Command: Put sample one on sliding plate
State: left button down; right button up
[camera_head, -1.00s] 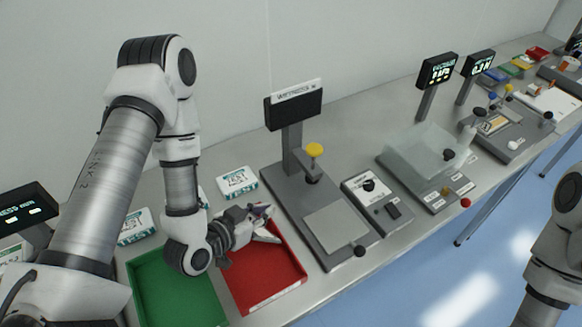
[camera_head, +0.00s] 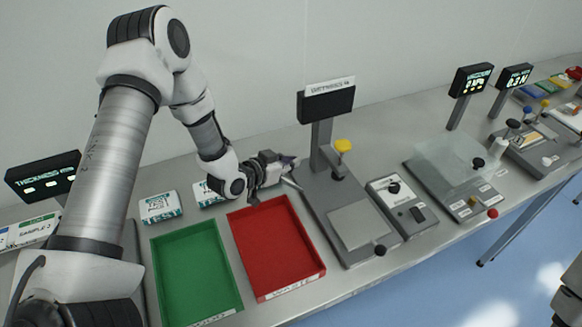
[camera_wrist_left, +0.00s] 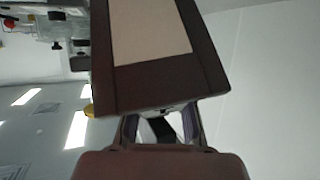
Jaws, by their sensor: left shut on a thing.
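My left gripper (camera_head: 288,168) is shut on a thin pale piece (camera_head: 292,183), seen nearly edge-on, above the back right corner of the red tray. I cannot read a label on it. Right of it stands a grey device with a light square plate (camera_head: 357,227) on its base, and the plate is bare. In the left wrist view, a dark panel with a beige rectangle (camera_wrist_left: 150,30) shows beyond the fingertips (camera_wrist_left: 162,128). I cannot tell there whether this panel is the held piece or the device. My right gripper is out of view.
The device has a yellow knob (camera_head: 343,146) and a black display (camera_head: 326,104). The red tray (camera_head: 318,268) and the green tray (camera_head: 160,275) lie to the left. Two white boxes (camera_head: 160,207) stand behind them. A switch box (camera_head: 400,203) and a clear-covered device (camera_head: 437,160) stand farther right.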

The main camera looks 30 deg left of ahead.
pick_arm(q)
notch_tip(320, 180, down, 4)
jog(key=shift+r+p, duration=0.25)
jog(key=shift+p, duration=0.25)
jog(key=shift+s, duration=0.15)
jog(key=shift+f, duration=0.1)
jog(key=c, duration=1.1)
grip_release()
jog(key=shift+o, duration=0.2)
